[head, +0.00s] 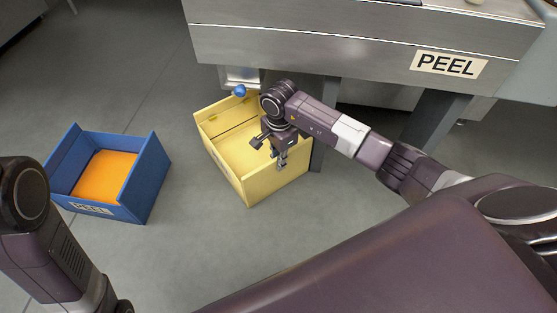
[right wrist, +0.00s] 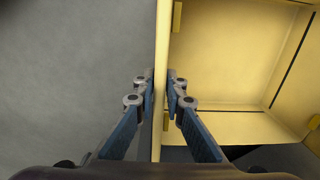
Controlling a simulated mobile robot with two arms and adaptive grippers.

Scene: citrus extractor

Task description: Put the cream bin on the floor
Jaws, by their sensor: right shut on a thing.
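The cream bin (head: 277,188) is an open, pale yellow box below the PEEL machine, left of one of its legs. My right gripper (head: 282,158) reaches down to the bin's near right wall. In the right wrist view my right gripper (right wrist: 162,88) has one finger on each side of the wall of the cream bin (right wrist: 240,45), shut on it. The bin looks empty where I see inside. I cannot tell surely whether its underside touches the floor (head: 190,235). My left gripper is out of view; only part of the left arm shows.
A blue bin (head: 150,190) with a PEEL label and an orange inside stands on the floor at left. The grey machine with a PEEL sign (head: 448,65) overhangs behind the cream bin. A blue knob (head: 239,91) sits behind it. Floor between the bins is clear.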

